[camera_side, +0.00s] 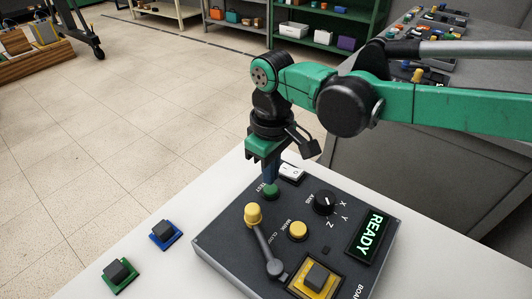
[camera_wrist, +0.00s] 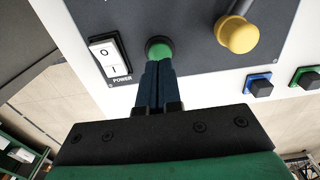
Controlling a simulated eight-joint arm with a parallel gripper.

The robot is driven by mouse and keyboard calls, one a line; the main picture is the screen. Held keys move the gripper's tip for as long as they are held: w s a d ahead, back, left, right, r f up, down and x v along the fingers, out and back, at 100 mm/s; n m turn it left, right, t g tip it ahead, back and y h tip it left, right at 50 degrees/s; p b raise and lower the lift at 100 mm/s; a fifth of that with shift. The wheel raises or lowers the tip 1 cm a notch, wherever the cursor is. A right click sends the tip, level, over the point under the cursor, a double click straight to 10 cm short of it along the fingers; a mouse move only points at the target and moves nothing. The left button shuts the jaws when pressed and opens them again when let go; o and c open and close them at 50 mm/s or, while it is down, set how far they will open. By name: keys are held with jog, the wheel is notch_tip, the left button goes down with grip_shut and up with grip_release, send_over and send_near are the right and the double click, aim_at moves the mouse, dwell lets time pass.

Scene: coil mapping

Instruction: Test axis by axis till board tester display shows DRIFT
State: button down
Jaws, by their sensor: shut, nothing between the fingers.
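The board tester (camera_side: 225,243) is a dark panel box on the white table. Its display (camera_side: 370,235) reads READY in green. The black axis knob (camera_side: 325,202) has X, Y and Z labels beside it; its setting is too small to tell. A yellow board with a dark block (camera_side: 316,278) sits in the tester. My gripper (camera_side: 269,183) is shut and empty, pointing down at the green TEST button (camera_side: 271,192). In the wrist view the fingertips (camera_wrist: 158,64) overlap the near edge of the green button (camera_wrist: 159,50); I cannot tell whether they press it.
A white power switch (camera_side: 291,172), a yellow button (camera_side: 298,230) and a lever with a yellow knob (camera_side: 253,214) are on the panel. A blue board (camera_side: 166,236) and a green board (camera_side: 120,274) lie on the table at left. Table between them and the tester is clear.

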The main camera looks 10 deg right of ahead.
jog(key=shift+f, duration=0.15)
jog(key=shift+f, duration=1)
dwell(0.4)
jog(key=shift+r, duration=3.2)
